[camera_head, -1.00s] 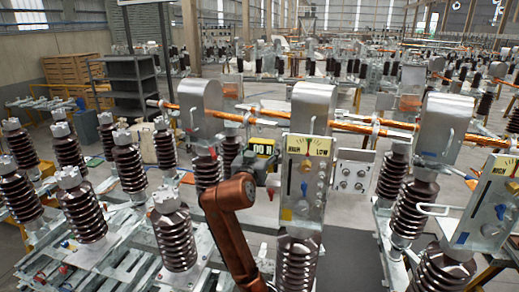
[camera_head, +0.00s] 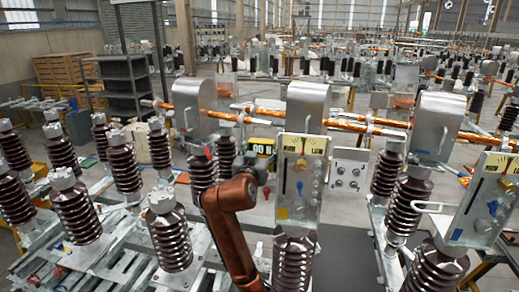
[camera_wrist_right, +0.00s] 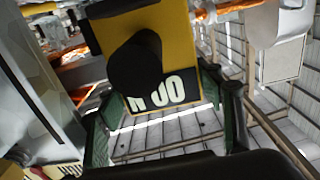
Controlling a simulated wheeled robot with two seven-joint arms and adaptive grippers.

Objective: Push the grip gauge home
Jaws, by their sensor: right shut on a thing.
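The grip gauge (camera_head: 262,147) is a yellow and black box with a lit digital display, left of the middle panel in the head view. In the right wrist view the gauge (camera_wrist_right: 190,38) fills the upper middle, with a black round knob and its display. My right gripper (camera_head: 248,168) is shut on it, with green fingers (camera_wrist_right: 165,112) at both sides of the box in the wrist view. Behind the gauge a copper bar (camera_head: 228,116) runs to a grey metal hood (camera_head: 308,103). I cannot tell whether the gauge touches the bar. My left gripper is not in view.
A panel with a HIGH/LOW dial (camera_head: 302,180) stands close right of the gauge. Another dial panel (camera_head: 484,208) is at the far right. Ribbed brown insulators (camera_head: 167,238) crowd the left, and a grey shelf (camera_head: 127,88) stands behind.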

